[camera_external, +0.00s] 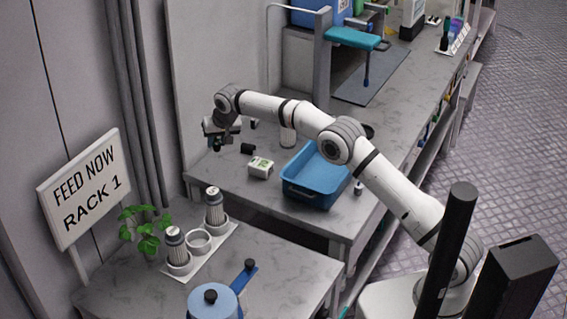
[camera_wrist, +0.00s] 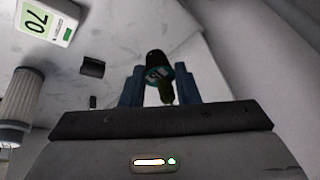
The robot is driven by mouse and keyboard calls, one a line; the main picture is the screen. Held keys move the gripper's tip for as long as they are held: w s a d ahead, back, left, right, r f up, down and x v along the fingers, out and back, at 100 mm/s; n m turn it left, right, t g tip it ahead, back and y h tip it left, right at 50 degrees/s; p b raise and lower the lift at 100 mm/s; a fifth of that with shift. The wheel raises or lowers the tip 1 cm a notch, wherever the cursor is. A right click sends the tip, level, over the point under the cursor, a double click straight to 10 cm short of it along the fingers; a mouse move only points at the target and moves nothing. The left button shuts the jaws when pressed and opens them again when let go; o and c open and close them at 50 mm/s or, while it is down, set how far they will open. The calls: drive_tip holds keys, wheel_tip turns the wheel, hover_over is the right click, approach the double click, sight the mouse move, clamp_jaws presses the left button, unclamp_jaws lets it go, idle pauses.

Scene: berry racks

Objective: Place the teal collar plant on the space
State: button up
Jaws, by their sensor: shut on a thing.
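In the wrist view, my gripper (camera_wrist: 160,92) is shut on a small dark plant piece with a teal ring, the teal collar plant (camera_wrist: 157,70), with a green part below the ring. In the external view, my gripper (camera_external: 219,146) is above the left end of the rear counter, and the held piece is too small and dark to make out. On the front counter, a white holder (camera_external: 209,252) has an empty round cup (camera_external: 198,242), an open space, between two cups with grey ribbed cylinders (camera_external: 174,245) (camera_external: 214,207). My gripper is apart from this holder, behind it.
A white box marked 70 (camera_external: 261,168), a black cylinder (camera_external: 248,148), a ribbed cylinder (camera_external: 287,136) and a blue tray (camera_external: 312,196) are on the rear counter. A leafy plant (camera_external: 145,228), a Rack 1 sign (camera_external: 84,188) and a blue pot (camera_external: 214,303) are near the holder.

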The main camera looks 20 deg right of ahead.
drive_tip(key=s+d+f+n+b, duration=0.1)
drive_tip(key=s+d+b, duration=0.1)
drive_tip(key=s+b, duration=0.85)
drive_tip(key=s+d+f+n+b, duration=0.1)
drive_tip(key=s+d+b, duration=0.1)
drive_tip(key=s+b, duration=0.8)
drive_tip(key=s+d+f+b, duration=0.2)
drive_tip(key=s+d, duration=0.1)
drive_tip(key=s, duration=0.3)
drive_tip(key=s+d+f+b, duration=0.1)
drive_tip(key=s+d+f, duration=0.15)
drive_tip(key=s, duration=0.45)
drive_tip(key=shift+g+y, duration=0.3)
drive_tip(key=shift+y, duration=0.1)
wheel_tip(320, 180, down, 6)
drive_tip(key=shift+w+r+b, duration=0.1)
drive_tip(key=shift+b, duration=0.75)
drive_tip(key=shift+f+b, duration=0.6)
drive_tip(key=shift+f, duration=1.55)
drive_tip(key=shift+f, duration=0.2)
drive_tip(key=o, duration=1)
drive_tip(key=shift+c, duration=0.2)
